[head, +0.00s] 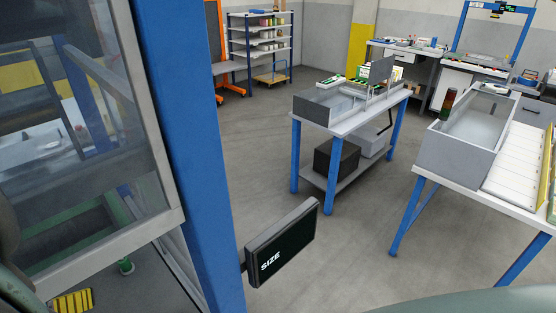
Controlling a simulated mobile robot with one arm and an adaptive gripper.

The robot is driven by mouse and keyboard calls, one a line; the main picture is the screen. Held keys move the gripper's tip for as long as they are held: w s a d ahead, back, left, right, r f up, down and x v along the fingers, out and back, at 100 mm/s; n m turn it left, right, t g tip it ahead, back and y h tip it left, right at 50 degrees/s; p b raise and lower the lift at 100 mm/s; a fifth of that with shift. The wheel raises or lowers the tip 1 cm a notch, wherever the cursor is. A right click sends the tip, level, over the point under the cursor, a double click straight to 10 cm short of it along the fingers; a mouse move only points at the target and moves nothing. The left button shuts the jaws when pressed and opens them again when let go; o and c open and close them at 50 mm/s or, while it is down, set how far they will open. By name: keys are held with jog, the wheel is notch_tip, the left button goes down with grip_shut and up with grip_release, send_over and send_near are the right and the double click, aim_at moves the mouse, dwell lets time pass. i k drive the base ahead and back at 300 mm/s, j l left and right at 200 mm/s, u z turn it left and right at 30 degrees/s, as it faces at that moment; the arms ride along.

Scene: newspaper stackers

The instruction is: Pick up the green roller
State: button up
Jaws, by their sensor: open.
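I cannot make out the green roller for certain. Small green and white items (332,82) lie on the blue-legged workbench (347,130) in the middle distance, too small to identify. A dark upright cylinder with red and green tones (448,102) stands behind the grey open bin on the right table. My gripper does not show in the head view.
A blue post with a black "SIZE" screen (283,243) and a glazed machine door (90,150) block the left. The right table carries a grey bin (452,155). A shelf rack (262,50) stands far back. Grey floor (250,150) is clear between.

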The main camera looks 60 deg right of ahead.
aim_at(126, 265)
jog(key=k, duration=1)
